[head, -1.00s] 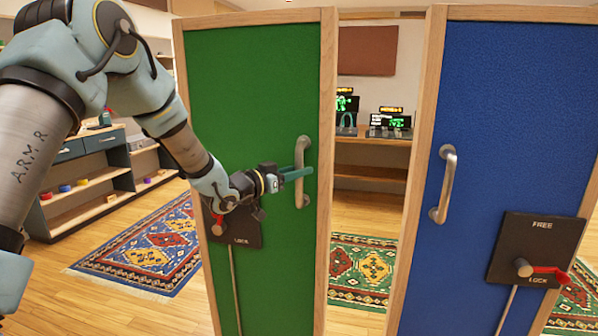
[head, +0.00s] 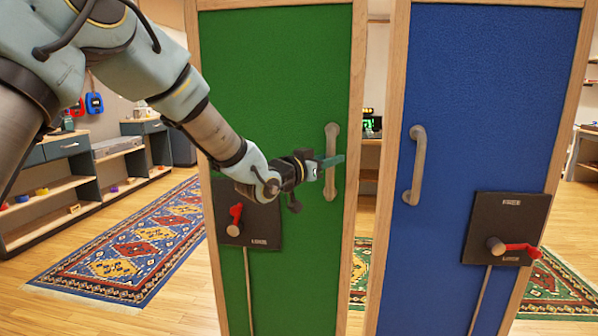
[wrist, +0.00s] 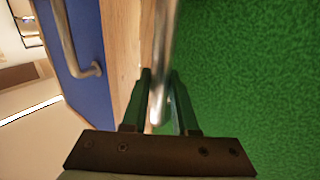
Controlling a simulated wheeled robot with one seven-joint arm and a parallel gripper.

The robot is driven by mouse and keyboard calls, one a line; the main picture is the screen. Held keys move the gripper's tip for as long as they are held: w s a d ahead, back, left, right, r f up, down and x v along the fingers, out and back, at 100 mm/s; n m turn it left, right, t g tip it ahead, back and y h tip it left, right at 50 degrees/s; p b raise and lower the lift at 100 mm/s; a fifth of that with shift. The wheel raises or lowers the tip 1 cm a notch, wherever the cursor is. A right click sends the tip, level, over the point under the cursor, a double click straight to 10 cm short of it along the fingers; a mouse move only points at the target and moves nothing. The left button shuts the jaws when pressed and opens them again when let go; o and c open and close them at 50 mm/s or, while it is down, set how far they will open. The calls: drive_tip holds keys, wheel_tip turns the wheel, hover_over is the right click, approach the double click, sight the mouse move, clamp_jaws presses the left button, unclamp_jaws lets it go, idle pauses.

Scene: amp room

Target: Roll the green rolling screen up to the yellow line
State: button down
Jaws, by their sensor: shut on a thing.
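The green rolling screen (head: 280,75) stands upright in front of me in a pale wood frame. Its metal handle (head: 331,137) is near its right edge. My gripper (head: 330,163) is shut on this handle around its middle. In the wrist view my gripper's fingers (wrist: 158,90) stand on both sides of the handle (wrist: 163,40), against the green panel (wrist: 250,80). The black lock plate (head: 262,230) is low on the green screen, partly behind my arm. Its red lever (head: 236,216) points up, away from the word LOCK. I cannot make out the yellow line in either current view.
A blue screen (head: 470,100) stands close to the right, with a narrow gap between. Its red lever (head: 520,249) points right. A patterned rug (head: 130,245) lies on the wood floor at left, before low shelves (head: 95,180). Another rug (head: 555,285) shows at right.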

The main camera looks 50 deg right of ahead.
drive_tip(key=s+d, duration=0.1)
drive_tip(key=s+d+b, duration=0.1)
drive_tip(key=s, duration=0.1)
drive_tip(key=s+d+b, duration=0.1)
drive_tip(key=s, duration=0.1)
drive_tip(key=shift+f, duration=0.1)
drive_tip(key=shift+s+d, duration=0.1)
drive_tip(key=shift+s, duration=0.05)
drive_tip(key=c, duration=0.7)
unclamp_jaws()
drive_tip(key=shift+d, duration=0.1)
drive_tip(key=shift+a, duration=0.4)
drive_tip(key=a+b, duration=0.1)
drive_tip(key=a, duration=0.9)
drive_tip(key=shift+b, duration=0.3)
